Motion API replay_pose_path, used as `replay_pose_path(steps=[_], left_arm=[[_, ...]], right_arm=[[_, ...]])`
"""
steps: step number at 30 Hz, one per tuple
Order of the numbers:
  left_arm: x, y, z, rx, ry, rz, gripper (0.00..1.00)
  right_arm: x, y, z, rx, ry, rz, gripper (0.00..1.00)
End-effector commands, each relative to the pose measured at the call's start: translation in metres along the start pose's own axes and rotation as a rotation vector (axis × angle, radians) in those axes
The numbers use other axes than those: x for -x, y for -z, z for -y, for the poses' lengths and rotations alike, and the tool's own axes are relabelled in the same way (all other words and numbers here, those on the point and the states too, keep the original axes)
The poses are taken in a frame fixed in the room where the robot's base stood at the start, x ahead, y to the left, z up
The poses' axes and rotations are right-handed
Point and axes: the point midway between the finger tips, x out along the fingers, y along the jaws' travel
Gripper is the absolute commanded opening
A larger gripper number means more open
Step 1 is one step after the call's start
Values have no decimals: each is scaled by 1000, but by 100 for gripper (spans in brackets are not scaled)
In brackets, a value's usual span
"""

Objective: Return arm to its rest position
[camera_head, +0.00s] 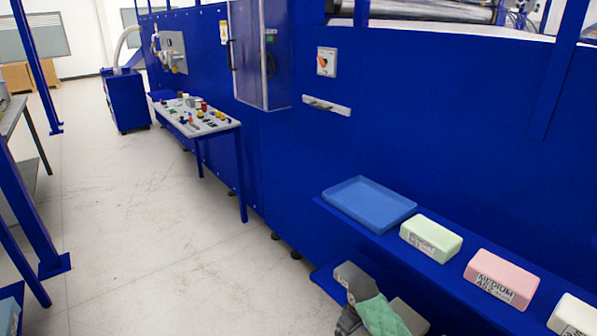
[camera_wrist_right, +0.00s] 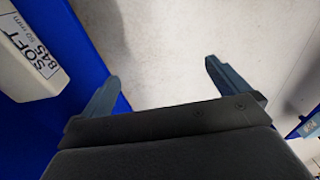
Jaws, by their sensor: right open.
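My right gripper (camera_wrist_right: 161,70) shows in the right wrist view with its two fingers wide apart. It is open and empty, with pale floor visible between the fingers. A cream foam block labelled SOFT (camera_wrist_right: 28,65) lies to the left of the fingers, apart from them, by a blue surface (camera_wrist_right: 98,60). Neither gripper can be made out in the head view. There, a green block (camera_head: 431,238), a pink block labelled MEDIUM (camera_head: 501,278) and a white block (camera_head: 574,317), cut off by the frame, sit in a row on a blue shelf (camera_head: 455,275).
A blue tray (camera_head: 369,203) stands at the shelf's far end. Below are a grey block (camera_head: 352,280), a green cloth-like item (camera_head: 380,316) and other partly hidden items. A table with small parts (camera_head: 224,126) stands farther along the blue machine wall (camera_head: 440,120). The floor (camera_head: 150,230) is clear.

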Motion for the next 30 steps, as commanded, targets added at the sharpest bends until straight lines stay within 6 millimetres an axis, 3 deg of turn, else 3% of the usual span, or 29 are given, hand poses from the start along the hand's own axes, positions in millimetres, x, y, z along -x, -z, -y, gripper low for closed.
replay_pose_path(steps=[1,6,15,23,30], left_arm=[[8,2,0,0,4,8,0],[28,6,3,2,16,37,0],[62,12,9,6,41,88,0],[93,15,14,12,61,133,0],[122,18,18,19,80,175,0]], right_arm=[[-1,-10,19,-4,11,-9,100],[-1,-39,70,-32,28,-46,100],[16,-99,145,-110,51,-103,100],[46,-155,196,-208,58,-144,100],[84,-211,231,-316,50,-171,100]])
